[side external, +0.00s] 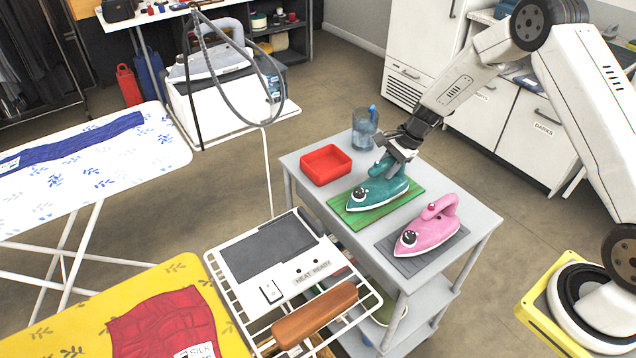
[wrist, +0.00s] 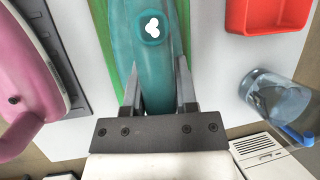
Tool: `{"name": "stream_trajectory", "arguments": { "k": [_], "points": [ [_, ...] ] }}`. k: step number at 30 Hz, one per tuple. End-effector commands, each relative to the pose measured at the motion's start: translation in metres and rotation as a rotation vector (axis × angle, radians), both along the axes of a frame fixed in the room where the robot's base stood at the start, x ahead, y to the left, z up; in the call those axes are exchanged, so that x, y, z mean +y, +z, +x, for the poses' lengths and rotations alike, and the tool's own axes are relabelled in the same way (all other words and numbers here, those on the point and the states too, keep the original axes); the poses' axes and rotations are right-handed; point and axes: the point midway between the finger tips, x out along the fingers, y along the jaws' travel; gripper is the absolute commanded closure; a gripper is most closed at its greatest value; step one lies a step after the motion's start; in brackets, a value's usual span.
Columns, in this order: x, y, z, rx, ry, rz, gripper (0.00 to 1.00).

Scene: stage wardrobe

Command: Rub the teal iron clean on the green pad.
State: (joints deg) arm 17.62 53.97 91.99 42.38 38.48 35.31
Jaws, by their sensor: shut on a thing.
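The teal iron (side external: 376,191) is upright, soleplate down, over the green pad (side external: 408,195) on the grey cart. Its nose points to the lower left in the side view. I cannot tell whether its soleplate touches the pad. My gripper (side external: 393,150) is shut on the iron's handle from above. In the wrist view the teal iron (wrist: 150,60) lies between the two fingers of my gripper (wrist: 160,85). The green pad (wrist: 108,35) shows on both sides of it. The soleplate is hidden.
A pink iron (side external: 427,228) stands on a dark grey pad (side external: 462,238) close beside the green pad. A red tray (side external: 326,165) and a clear jug (side external: 363,128) stand behind. A white rack (side external: 262,290) adjoins the cart's left side. The cart's right corner is bare.

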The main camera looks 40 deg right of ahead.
Motion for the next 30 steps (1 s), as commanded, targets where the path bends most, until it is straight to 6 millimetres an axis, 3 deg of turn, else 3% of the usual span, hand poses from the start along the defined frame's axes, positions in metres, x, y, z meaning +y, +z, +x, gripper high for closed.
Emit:
{"name": "stream_trajectory", "arguments": {
  "k": [3, 6, 30],
  "points": [
    [-0.006, 0.001, 0.0, 0.0, -0.001, -0.001, 1.0],
    [-0.006, 0.024, 0.001, -0.005, -0.001, -0.003, 1.0],
    [-0.005, 0.082, 0.001, -0.003, -0.001, -0.002, 1.0]
  ]
}}
